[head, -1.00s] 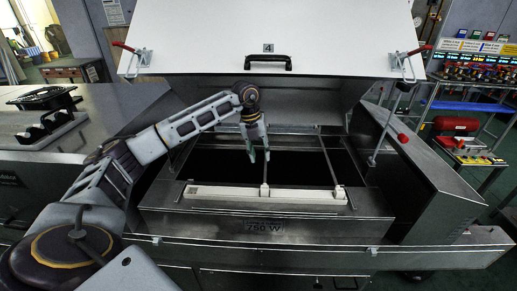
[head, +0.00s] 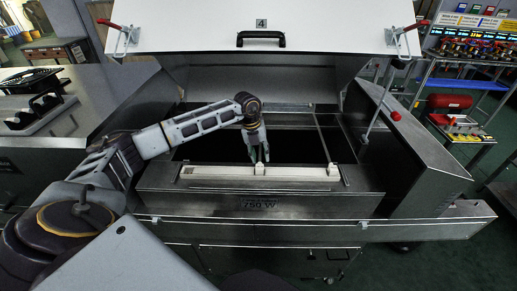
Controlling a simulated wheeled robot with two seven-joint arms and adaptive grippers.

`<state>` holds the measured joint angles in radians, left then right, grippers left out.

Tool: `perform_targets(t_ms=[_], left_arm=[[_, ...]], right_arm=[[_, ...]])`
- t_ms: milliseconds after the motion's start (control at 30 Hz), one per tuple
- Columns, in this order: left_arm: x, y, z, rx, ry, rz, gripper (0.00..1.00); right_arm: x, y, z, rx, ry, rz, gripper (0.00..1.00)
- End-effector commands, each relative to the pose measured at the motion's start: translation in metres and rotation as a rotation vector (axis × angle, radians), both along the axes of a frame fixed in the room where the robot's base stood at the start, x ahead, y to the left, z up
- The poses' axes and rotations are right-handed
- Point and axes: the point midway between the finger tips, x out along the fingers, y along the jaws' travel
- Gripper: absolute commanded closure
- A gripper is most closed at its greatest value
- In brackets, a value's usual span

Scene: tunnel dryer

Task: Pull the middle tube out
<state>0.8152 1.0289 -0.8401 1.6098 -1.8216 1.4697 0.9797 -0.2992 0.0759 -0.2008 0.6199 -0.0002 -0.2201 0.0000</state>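The open dryer chamber shows thin tubes running front to back. The middle tube is mostly hidden behind my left gripper; its white front end (head: 259,169) shows at the white front rail (head: 225,172). The right tube (head: 324,146) is in plain view, with a white end at the rail's right. A tube at the left is hard to make out. My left gripper (head: 258,157) points down at the middle tube's front part, its greenish fingertips apart, seemingly on either side of it. Contact cannot be told. My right gripper is not in view.
The white lid (head: 180,38) with a black handle (head: 261,39) stands raised above the chamber. Red-handled clamps (head: 405,35) hang at its sides. A steel side housing (head: 415,150) flanks the right, and a steel worktop (head: 75,120) lies left.

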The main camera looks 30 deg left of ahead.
Motion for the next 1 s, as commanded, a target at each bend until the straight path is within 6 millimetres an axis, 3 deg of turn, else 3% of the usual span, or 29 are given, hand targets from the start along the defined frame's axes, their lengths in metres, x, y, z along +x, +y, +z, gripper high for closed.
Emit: perform_targets(t_ms=[400,700,833,867,900,1000], left_arm=[[0.0003,-0.0010,-0.0050,0.000,0.000,-0.001,0.64],[0.0003,-0.0008,-0.0047,0.000,0.000,0.000,1.00],[0.0003,-0.0008,-0.0046,0.000,0.000,0.000,1.00],[0.0003,-0.0008,-0.0046,0.000,0.000,0.000,0.94],[0.0003,-0.0008,-0.0046,0.000,0.000,0.000,0.99],[0.0003,-0.0007,-0.0045,0.000,0.000,0.000,1.00]], right_arm=[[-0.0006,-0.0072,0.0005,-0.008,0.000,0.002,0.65],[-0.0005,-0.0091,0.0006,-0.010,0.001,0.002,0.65],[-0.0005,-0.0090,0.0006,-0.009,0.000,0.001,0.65],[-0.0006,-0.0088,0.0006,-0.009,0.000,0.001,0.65],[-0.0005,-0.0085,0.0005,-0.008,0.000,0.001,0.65],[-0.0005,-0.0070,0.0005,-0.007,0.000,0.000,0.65]])
